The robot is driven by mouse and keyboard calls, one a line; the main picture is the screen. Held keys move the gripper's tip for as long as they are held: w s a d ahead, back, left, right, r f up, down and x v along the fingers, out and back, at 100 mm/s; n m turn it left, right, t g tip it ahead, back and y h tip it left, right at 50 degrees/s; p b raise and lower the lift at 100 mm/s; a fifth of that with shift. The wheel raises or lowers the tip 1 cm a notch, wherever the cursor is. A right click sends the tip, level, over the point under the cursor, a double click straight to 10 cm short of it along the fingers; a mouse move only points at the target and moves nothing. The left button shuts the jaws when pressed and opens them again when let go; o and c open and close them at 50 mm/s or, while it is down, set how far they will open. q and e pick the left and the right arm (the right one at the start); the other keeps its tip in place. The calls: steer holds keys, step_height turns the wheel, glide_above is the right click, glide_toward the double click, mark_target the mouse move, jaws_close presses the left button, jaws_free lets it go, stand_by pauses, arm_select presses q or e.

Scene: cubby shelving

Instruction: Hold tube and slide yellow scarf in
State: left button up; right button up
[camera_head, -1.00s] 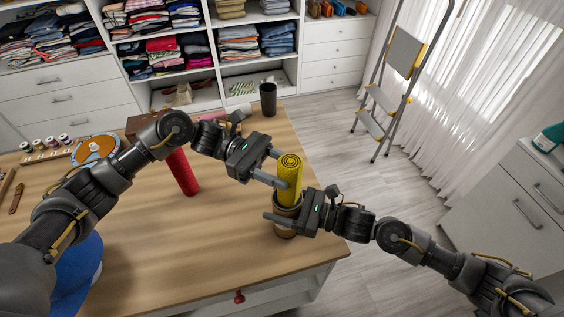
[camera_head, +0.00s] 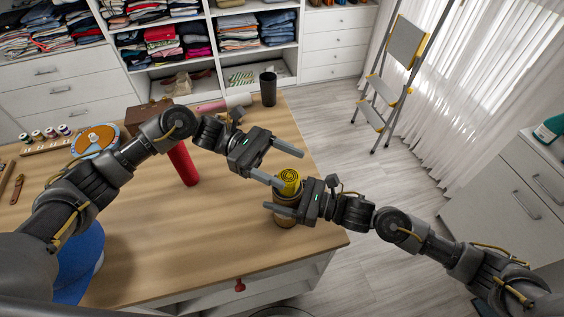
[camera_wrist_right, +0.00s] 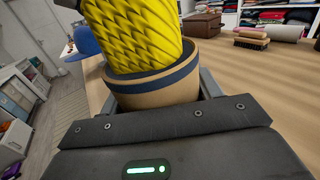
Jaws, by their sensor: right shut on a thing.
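The tube (camera_head: 286,217) is a tan cup-like cylinder with a dark blue band, upright near the table's right edge. It also shows in the right wrist view (camera_wrist_right: 160,90). The rolled yellow scarf (camera_head: 289,183) stands inside the tube with its top above the rim; in the right wrist view the scarf (camera_wrist_right: 135,35) looks slightly tilted. My right gripper (camera_head: 286,198) is shut around the tube from the right. My left gripper (camera_head: 284,162) is open and empty, just above and behind the scarf, apart from it. The scarf's lower part is hidden in the tube.
The wooden table (camera_head: 215,240) is clear at its front middle. A dark cup (camera_head: 268,88) stands at the back right. A blue rounded object (camera_head: 82,262) is at the left. A stepladder (camera_head: 390,85) stands on the floor.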

arm_select(q)
steer(key=v, duration=0.7)
steer(key=shift+a, duration=0.25)
steer(key=shift+w, duration=0.1)
stand_by(0.9)
arm_select(e)
steer(key=o, duration=1.1)
steer(key=shift+c, duration=0.2)
